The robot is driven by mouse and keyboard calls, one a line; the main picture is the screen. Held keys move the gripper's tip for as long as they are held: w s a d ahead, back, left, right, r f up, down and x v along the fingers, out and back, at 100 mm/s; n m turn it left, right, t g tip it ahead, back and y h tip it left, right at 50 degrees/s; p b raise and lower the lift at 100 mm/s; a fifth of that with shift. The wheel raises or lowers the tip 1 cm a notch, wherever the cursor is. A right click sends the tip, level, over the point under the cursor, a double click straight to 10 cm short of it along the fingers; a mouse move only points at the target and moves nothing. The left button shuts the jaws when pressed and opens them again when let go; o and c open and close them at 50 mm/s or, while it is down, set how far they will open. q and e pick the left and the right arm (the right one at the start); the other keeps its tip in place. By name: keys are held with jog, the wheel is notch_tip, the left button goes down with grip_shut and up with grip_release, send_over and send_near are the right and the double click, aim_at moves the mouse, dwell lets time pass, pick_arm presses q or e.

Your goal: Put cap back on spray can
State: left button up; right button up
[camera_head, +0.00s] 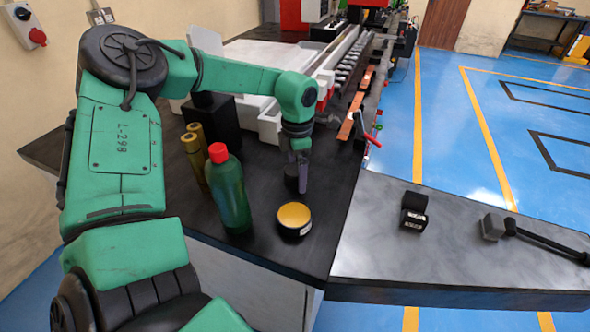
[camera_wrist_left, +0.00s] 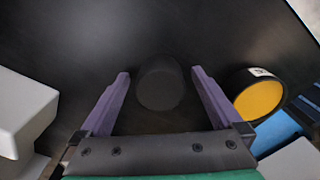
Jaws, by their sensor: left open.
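A small black cylinder (camera_head: 291,177), which looks like the cap, stands on the dark table. In the left wrist view it shows as a dark round shape (camera_wrist_left: 158,84) between my finger tips, with a gap on each side. My left gripper (camera_head: 302,184) points down at it and is open; its purple fingers also show in the left wrist view (camera_wrist_left: 160,74). Two gold cylinders, one nearer (camera_head: 193,158) and one behind it (camera_head: 196,131), stand upright at the left; they may be spray cans, partly hidden by the green bottle. My right gripper is not in view.
A green bottle with a red top (camera_head: 231,195) stands left of the gripper. A round black tin with a yellow top (camera_head: 294,217) sits in front of the gripper, also at right in the wrist view (camera_wrist_left: 260,97). A small black box (camera_head: 414,211) lies on the grey surface.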

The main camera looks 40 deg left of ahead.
aim_at(297, 168)
pick_arm(q)
jog(key=c, duration=1.4)
jog(key=shift+r, duration=0.3)
notch_tip(297, 168, up, 8)
jog(key=shift+w+a+f+b, duration=0.1)
jog(key=shift+f+b, duration=0.05)
jog(key=shift+b, duration=0.9)
notch_tip(297, 168, up, 12)
